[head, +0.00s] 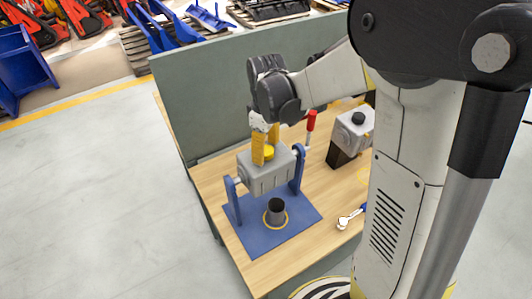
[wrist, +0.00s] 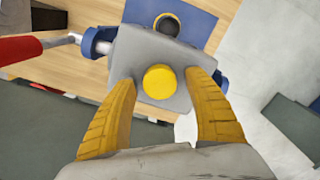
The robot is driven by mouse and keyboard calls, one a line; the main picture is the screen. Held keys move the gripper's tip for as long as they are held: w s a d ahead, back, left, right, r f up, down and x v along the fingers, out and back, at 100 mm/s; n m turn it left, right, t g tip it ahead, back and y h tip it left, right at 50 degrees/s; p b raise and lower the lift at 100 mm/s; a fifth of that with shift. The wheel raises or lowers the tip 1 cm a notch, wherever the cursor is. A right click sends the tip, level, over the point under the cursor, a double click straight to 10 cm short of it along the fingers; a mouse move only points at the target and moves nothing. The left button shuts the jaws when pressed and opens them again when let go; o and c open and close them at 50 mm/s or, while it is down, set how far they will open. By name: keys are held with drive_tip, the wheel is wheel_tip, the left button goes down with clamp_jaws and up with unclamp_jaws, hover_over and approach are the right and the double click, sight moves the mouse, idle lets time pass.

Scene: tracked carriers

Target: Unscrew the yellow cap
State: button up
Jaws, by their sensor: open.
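The yellow cap (wrist: 160,82) sits on top of a grey box-shaped body (wrist: 124,61) held between blue supports. In the wrist view my gripper (wrist: 167,85) is open, its two yellow fingers on either side of the cap with gaps to both. In the head view my gripper (head: 266,152) points down just above the grey body (head: 267,176), and its fingers partly hide the yellow cap (head: 268,152). I cannot tell the exact height of the fingertips over the cap.
A blue base plate (head: 290,226) carries the supports and a dark cup (head: 276,207) in a yellow ring. A red-handled crank (head: 310,122) rises at the right. A green panel (head: 205,100) closes the table's back.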

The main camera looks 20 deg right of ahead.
drive_tip(key=m+b, duration=0.1)
drive_tip(key=m, duration=1.3)
drive_tip(key=shift+b, duration=0.3)
drive_tip(key=m, duration=0.5)
drive_tip(key=shift+m+b, duration=0.3)
drive_tip(key=shift+m, duration=0.1)
drive_tip(key=m, duration=0.4)
drive_tip(key=c, duration=1)
drive_tip(key=n, duration=0.3)
drive_tip(key=shift+n+b, duration=0.3)
drive_tip(key=shift+b, duration=0.05)
drive_tip(key=shift+c, duration=0.4)
drive_tip(key=n, duration=0.3)
drive_tip(key=shift+n, duration=1.4)
